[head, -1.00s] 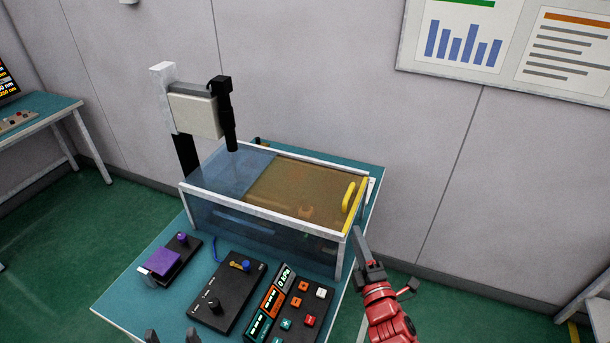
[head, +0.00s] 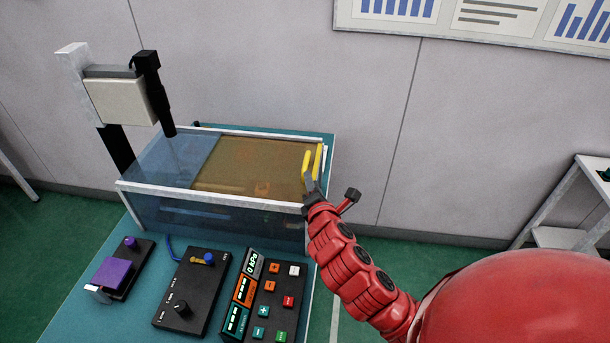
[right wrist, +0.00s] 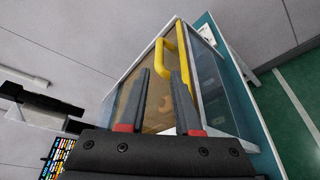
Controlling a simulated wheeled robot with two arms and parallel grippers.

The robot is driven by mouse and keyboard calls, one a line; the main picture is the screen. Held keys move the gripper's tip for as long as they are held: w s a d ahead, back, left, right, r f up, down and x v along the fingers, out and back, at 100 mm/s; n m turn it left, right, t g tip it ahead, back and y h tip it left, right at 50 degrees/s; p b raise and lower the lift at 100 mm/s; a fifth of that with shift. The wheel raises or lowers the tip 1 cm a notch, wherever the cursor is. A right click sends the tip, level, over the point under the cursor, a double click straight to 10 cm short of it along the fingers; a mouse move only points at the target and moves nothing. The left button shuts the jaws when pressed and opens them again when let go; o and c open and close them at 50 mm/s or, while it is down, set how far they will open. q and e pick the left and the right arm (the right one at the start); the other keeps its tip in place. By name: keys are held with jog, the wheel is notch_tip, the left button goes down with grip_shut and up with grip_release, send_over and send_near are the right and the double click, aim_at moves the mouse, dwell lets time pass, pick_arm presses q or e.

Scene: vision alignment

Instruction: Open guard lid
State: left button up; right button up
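The guard is a clear box with white edges (head: 215,198) on the teal table. Its amber see-through lid (head: 245,165) lies flat over the right part of the top, beside a blue see-through panel (head: 170,160). A yellow handle (head: 306,163) stands at the lid's right end; it also shows in the right wrist view (right wrist: 167,48). My right gripper (head: 311,183) is at the handle's near end. In the right wrist view its two fingers (right wrist: 160,74) are apart, with the handle just beyond or between the tips; contact cannot be told. My left gripper is out of view.
A camera post (head: 150,85) rises at the box's left. In front lie a purple-topped device (head: 112,275), a black control box (head: 192,287) and a button panel (head: 268,300). A grey wall stands behind. Green floor is open right of the table.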

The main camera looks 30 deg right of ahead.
aim_at(306, 161)
jog(key=shift+b+x, duration=0.35)
jog(key=shift+x, duration=0.8)
jog(key=p+x, duration=0.1)
jog(key=x, duration=0.2)
jog(key=p+x, duration=0.1)
jog(key=x, duration=0.3)
jog(key=shift+d+r+p, duration=0.1)
jog(key=shift+r+p, duration=0.1)
jog(key=shift+p, duration=0.1)
jog(key=shift+w+d+f, duration=0.15)
jog(key=shift+w+f, duration=0.15)
jog(key=shift+w, duration=0.35)
grip_shut()
